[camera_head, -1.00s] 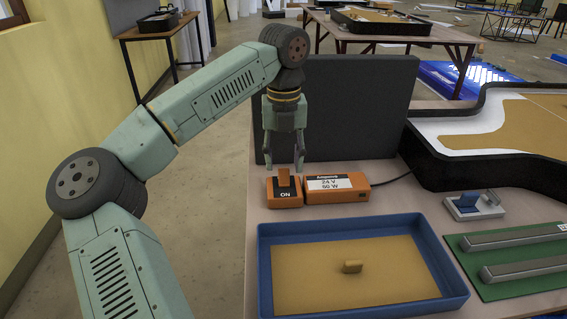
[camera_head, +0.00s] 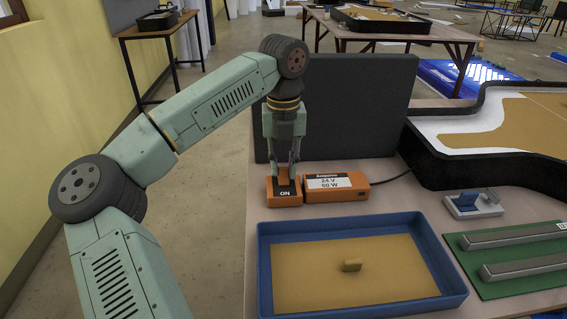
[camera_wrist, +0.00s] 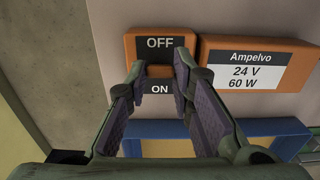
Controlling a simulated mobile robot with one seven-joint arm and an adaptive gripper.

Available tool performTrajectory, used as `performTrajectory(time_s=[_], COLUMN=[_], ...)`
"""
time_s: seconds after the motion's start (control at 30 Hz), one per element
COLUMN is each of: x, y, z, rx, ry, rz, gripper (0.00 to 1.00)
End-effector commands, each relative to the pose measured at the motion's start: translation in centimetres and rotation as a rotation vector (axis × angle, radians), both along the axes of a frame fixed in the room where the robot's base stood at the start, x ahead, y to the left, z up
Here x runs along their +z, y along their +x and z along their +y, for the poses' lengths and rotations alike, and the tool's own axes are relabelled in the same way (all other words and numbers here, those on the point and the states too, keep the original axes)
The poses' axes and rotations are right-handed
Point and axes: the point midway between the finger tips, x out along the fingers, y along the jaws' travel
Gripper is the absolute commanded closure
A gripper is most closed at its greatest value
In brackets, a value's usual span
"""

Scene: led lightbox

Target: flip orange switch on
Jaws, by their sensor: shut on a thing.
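The orange switch box (camera_head: 285,198) sits near the left edge of the table, with a black "ON" label on its near side. In the wrist view the switch box (camera_wrist: 131,52) shows "OFF" at the top and "ON" at the bottom. My gripper (camera_head: 286,178) is lowered onto the box from above. In the wrist view my gripper (camera_wrist: 160,76) has its two fingers on either side of the orange switch lever (camera_wrist: 160,71), shut on it. The fingers hide most of the lever, so its tilt is hard to tell.
An orange power box (camera_head: 337,187) marked 24 V 60 W stands right of the switch. A dark upright panel (camera_head: 360,105) stands behind. A blue tray (camera_head: 362,226) lies in front. A small white and blue device (camera_head: 473,205) lies to the right.

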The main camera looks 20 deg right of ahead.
Motion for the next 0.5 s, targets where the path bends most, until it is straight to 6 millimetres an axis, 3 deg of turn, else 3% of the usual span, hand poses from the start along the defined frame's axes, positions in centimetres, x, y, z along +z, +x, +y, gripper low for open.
performTrajectory(time_s=[0.13, 0.5], x=[0.02, -0.30], y=[0.00, -0.17], z=[-0.01, 0.12], rx=[0.000, 0.001], ry=[0.000, -0.010], rz=[0.000, -0.039], gripper=[1.00, 1.00])
